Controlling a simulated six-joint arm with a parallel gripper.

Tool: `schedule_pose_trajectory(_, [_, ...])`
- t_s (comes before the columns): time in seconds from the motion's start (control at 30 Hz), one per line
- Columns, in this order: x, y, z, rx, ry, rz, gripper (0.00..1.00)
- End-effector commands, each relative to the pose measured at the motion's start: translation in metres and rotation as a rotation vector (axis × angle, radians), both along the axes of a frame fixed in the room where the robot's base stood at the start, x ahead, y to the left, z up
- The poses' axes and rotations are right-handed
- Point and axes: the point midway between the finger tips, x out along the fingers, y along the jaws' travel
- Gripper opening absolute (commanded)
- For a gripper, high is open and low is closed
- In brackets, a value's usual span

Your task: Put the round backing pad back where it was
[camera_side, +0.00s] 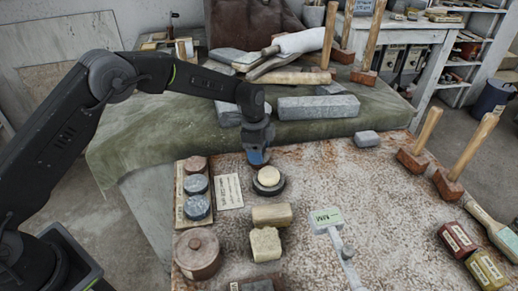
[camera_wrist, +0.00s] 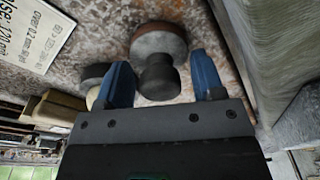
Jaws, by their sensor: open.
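A round pad with a grey face, a brown rim and a dark knob, which looks like the backing pad (camera_wrist: 160,40), shows in the wrist view. Its knob (camera_wrist: 158,78) lies between and just beyond my blue fingertips. My gripper (camera_side: 258,157) is open, low over the table behind the dark round rest in the side view; in the wrist view its fingers (camera_wrist: 168,85) stand apart on either side of the knob. I cannot tell whether they touch it. In the side view my gripper hides this pad. A pale plaster sphere (camera_side: 268,175) sits on the dark rest (camera_side: 280,188).
A tray (camera_side: 179,213) with several round pucks stands at left, beside a printed card (camera_side: 229,191). Two tan blocks (camera_side: 271,214) lie in front of the rest, near a lidded pot (camera_side: 196,255). A grey slab (camera_side: 318,107) lies behind. The table's right middle is mostly clear.

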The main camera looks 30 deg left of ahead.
Motion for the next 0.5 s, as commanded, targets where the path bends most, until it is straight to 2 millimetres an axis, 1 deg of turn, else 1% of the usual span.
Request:
schedule_pose_trajectory(0.17, [0.0, 0.0, 0.001, 0.0, 0.0, 0.0, 0.62])
schedule_pose_trajectory(0.27, [0.0, 0.0, 0.006, -0.001, -0.001, 0.0, 0.62])
schedule_pose_trajectory(0.37, [0.0, 0.002, 0.02, -0.001, -0.004, 0.0, 0.62])
schedule_pose_trajectory(0.5, [-0.001, 0.005, 0.048, 0.0, -0.005, 0.001, 0.62])
